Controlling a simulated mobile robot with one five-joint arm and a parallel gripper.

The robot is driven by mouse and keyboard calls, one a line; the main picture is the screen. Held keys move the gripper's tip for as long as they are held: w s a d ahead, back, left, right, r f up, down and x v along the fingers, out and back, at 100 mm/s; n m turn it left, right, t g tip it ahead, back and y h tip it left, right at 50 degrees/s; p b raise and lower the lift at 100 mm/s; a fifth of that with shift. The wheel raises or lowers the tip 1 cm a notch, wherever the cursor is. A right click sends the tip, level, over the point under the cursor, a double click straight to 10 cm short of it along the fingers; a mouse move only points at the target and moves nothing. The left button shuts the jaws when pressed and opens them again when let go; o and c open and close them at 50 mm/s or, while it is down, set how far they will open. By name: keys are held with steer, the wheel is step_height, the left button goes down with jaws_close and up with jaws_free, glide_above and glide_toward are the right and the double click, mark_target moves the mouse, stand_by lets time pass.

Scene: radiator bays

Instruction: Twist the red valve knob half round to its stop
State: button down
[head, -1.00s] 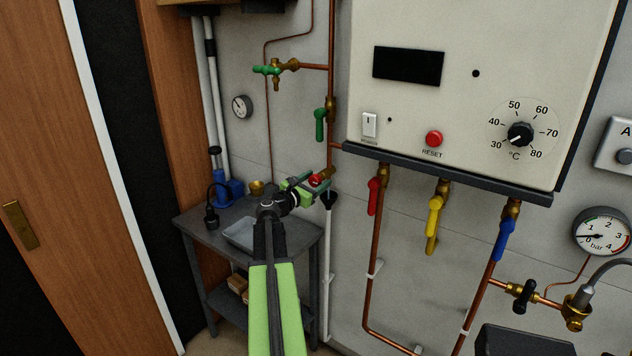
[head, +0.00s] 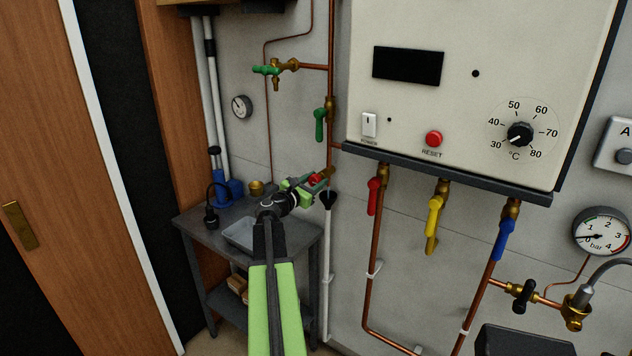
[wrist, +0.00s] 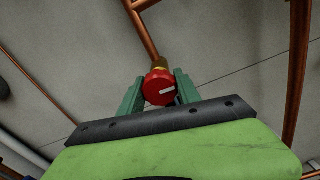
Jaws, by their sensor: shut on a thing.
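The red valve knob (head: 315,179) sits at the end of a brass valve on the copper pipe, left of and below the white boiler panel. My gripper (head: 317,184) is shut on the knob, with its green fingers on either side. In the wrist view the round red knob (wrist: 157,86) lies between the two green fingers, one on each side. A white mark on its face lies nearly level, from the middle toward the right. The brass stem (wrist: 159,64) shows behind it. The finger contact faces are hidden.
A black funnel on a white drain pipe (head: 328,220) stands just below the knob. A green lever (head: 320,124) hangs above. Red (head: 374,196), yellow (head: 433,228) and blue (head: 504,238) levers are to the right. A grey bench (head: 300,240) with a tray stands below left.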

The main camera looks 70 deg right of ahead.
steer(key=m, duration=0.4)
steer(key=shift+m, duration=0.4)
steer(key=m, duration=0.9)
steer(key=shift+m, duration=1.8)
steer(key=c, duration=0.9)
jaws_free()
steer(key=shift+o, duration=0.2)
